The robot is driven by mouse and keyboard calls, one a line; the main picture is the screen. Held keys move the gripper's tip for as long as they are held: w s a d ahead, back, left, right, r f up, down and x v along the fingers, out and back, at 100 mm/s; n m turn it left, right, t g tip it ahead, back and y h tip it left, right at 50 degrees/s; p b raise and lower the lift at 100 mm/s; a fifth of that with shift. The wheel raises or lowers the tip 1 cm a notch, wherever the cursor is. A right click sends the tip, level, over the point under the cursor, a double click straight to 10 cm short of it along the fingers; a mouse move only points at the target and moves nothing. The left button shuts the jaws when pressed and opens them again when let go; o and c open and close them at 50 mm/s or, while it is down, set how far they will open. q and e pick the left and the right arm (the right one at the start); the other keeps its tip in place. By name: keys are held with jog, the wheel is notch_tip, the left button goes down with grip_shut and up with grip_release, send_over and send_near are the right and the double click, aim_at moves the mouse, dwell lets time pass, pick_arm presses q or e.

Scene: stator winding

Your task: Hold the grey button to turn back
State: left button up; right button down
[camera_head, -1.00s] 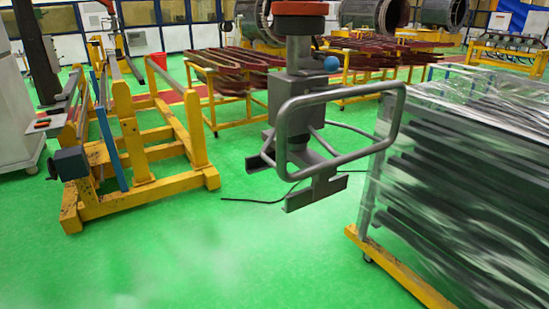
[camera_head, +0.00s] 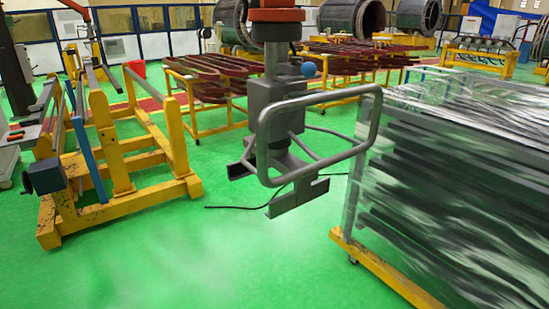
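A grey lifting tool (camera_head: 272,104) hangs in the middle of the head view from an orange-red upper part (camera_head: 277,16). It has a looped grey handle (camera_head: 372,112), a blue ball (camera_head: 308,69) on its right side and flat grey jaws (camera_head: 298,197) at the bottom. The jaws hang above the green floor with nothing seen between them. I cannot make out a separate grey button on it. Neither of my grippers shows in the head view.
A yellow stand (camera_head: 122,172) is at the left. A wrapped rack of dark bars (camera_head: 450,190) on a yellow base fills the right. Yellow tables with dark red coils (camera_head: 215,66) stand behind. A black cable (camera_head: 235,207) lies on the floor. The front-centre floor is clear.

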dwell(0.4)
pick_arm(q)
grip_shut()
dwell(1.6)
